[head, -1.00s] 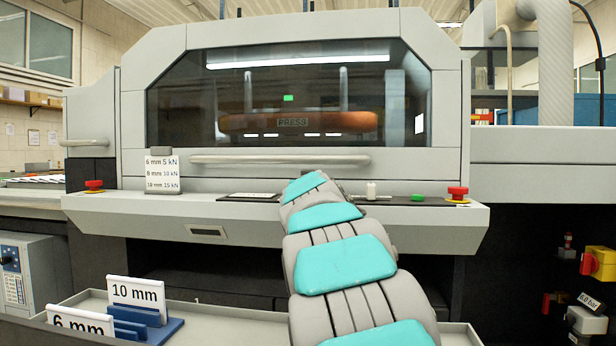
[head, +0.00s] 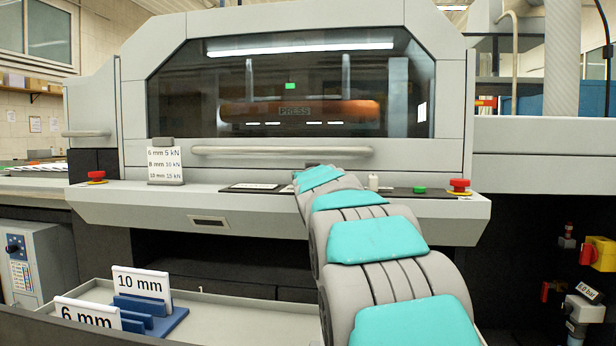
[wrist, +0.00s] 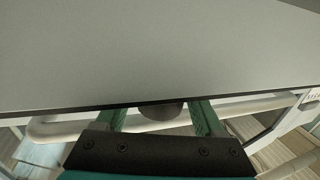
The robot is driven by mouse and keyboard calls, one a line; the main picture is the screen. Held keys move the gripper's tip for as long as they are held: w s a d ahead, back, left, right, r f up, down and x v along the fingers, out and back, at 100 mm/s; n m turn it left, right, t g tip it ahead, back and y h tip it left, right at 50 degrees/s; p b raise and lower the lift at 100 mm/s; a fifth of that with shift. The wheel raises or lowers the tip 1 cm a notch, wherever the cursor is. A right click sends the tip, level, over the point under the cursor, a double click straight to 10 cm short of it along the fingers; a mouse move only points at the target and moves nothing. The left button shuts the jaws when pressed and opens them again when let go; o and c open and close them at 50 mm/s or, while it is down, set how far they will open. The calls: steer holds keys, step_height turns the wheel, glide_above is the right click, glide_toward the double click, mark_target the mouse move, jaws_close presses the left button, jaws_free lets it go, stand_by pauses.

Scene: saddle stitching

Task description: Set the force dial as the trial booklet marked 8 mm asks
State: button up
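The setting card (head: 165,165) on the press ledge reads 6 mm 5 kN, 8 mm 10 kN, 10 mm 15 kN. I cannot make out the force dial's scale or pointer in either view. In the wrist view a dark round knob-like part (wrist: 162,110) shows between the fingers of my gripper (wrist: 160,117); I cannot tell if it is the dial. The two green fingers stand apart, with gaps beside that part. In the head view my arm hides the gripper and the ledge behind it. No label marked 8 mm shows besides the card's row.
The press (head: 290,20) has a handle bar (head: 281,151) above its ledge. Signs marked 10 mm (head: 140,283) and 6 mm (head: 87,313) stand in a tray.

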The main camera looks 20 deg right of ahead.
steer(key=shift+o, duration=0.8)
steer(key=b+v, duration=0.1)
steer(key=v, duration=0.6)
steer(key=shift+s+a, duration=0.1)
steer(key=shift+s, duration=0.3)
